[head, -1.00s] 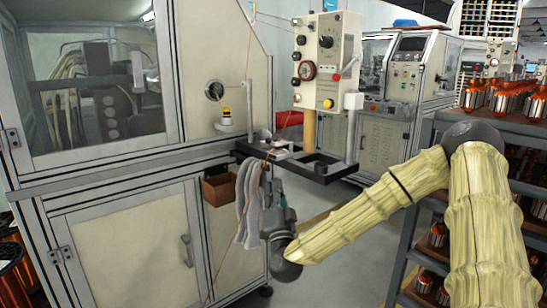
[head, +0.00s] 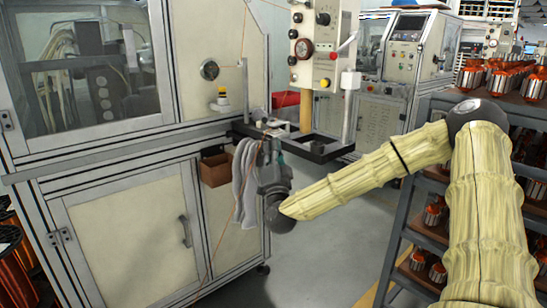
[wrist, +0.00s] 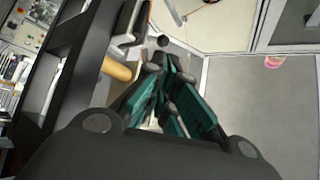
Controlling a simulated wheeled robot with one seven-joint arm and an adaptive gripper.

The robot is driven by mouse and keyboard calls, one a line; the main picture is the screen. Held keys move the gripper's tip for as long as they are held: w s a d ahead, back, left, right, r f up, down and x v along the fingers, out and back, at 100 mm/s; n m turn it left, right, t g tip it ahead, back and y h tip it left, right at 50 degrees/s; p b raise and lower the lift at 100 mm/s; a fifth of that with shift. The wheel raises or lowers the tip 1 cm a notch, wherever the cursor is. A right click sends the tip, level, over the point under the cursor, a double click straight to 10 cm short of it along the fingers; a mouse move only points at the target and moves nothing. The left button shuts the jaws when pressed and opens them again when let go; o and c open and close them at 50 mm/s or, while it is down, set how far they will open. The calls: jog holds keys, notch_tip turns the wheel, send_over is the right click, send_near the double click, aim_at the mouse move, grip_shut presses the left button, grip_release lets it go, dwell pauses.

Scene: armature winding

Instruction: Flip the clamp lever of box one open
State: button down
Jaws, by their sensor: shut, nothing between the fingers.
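I cannot tell whether this is the clamp lever. My gripper (head: 268,150) points up just below the tray's front left edge, in front of grey-white gloves. In the wrist view my gripper (wrist: 170,98) shows dark fingers with teal pads, shut and empty. Beyond its tips are a metal bracket (wrist: 128,28) and a small dark round knob (wrist: 162,41), apart from the fingers.
White gloves (head: 243,185) and a brown bin (head: 214,169) hang on the large machine cabinet (head: 125,225) at left. A thin copper wire runs down near the gloves. A rack (head: 405,215) with copper-wound armatures stands at right. Grey floor (head: 330,265) lies open between.

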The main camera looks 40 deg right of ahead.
jog(key=x, duration=0.8)
jog(key=shift+w+a, duration=0.1)
jog(key=shift+a, duration=0.05)
jog(key=shift+r+m, duration=0.15)
jog(key=shift+m, duration=0.15)
